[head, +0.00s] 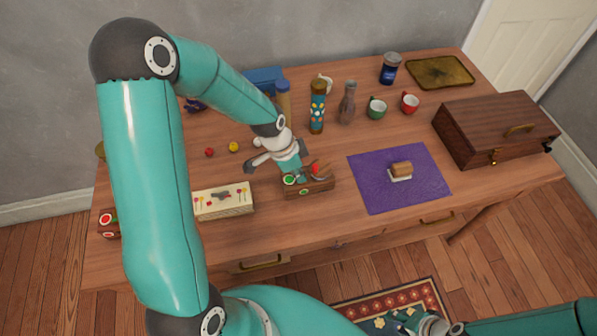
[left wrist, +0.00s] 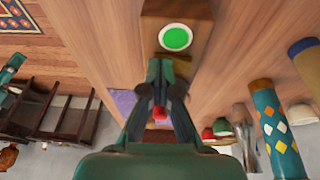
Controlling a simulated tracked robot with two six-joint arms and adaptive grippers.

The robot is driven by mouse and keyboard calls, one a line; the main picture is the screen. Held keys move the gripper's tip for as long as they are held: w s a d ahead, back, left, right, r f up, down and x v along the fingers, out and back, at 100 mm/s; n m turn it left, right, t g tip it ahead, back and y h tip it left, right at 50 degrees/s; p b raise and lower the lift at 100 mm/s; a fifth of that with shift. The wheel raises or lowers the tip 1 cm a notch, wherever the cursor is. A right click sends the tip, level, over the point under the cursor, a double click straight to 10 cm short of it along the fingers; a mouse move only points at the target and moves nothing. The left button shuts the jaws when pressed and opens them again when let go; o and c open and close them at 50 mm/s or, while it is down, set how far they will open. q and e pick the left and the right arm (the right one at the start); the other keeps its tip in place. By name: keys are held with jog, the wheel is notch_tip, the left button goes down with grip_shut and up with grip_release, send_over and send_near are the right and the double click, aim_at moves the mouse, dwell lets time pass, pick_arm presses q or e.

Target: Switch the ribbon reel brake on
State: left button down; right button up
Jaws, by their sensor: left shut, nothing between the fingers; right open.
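A small wooden box (head: 318,187) stands near the table's front edge, with a green disc (head: 290,180) on its left end and a red ball knob (head: 315,169) above it. The disc shows large in the left wrist view (left wrist: 175,38). My left gripper (head: 291,176) is shut and empty, low over this box, left of the knob. In the left wrist view, a red patch (left wrist: 160,113) shows by the fingers; I cannot tell whether they touch the knob. A second wooden box with a red disc (head: 109,219) stands at the front left. My right gripper (head: 418,322) is open, below the table front.
A cream box with painted pictures (head: 223,202) lies left of the green-disc box. A purple mat (head: 375,192) with a small block (head: 401,169) lies to the right. A patterned cylinder (head: 317,108), bottle and cups stand behind. A large wooden chest (head: 497,130) is at right.

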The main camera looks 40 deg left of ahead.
pick_arm(q)
jog(key=shift+w+a+r, duration=0.2)
jog(key=shift+w+a, duration=0.25)
jog(key=shift+a, duration=0.15)
jog(key=shift+r+p, duration=0.45)
jog(key=shift+p, duration=0.05)
jog(key=r+p, duration=0.1)
jog(key=r, duration=0.1)
jog(key=shift+d+r+p, duration=0.2)
jog(key=shift+r+p, duration=0.15)
jog(key=shift+r, duration=0.05)
jog(key=s+r+b, duration=0.1)
jog(key=s+r, duration=0.2)
jog(key=r, duration=0.6)
jog(key=shift+s+a+r, duration=0.15)
jog(key=shift+s+r, duration=0.15)
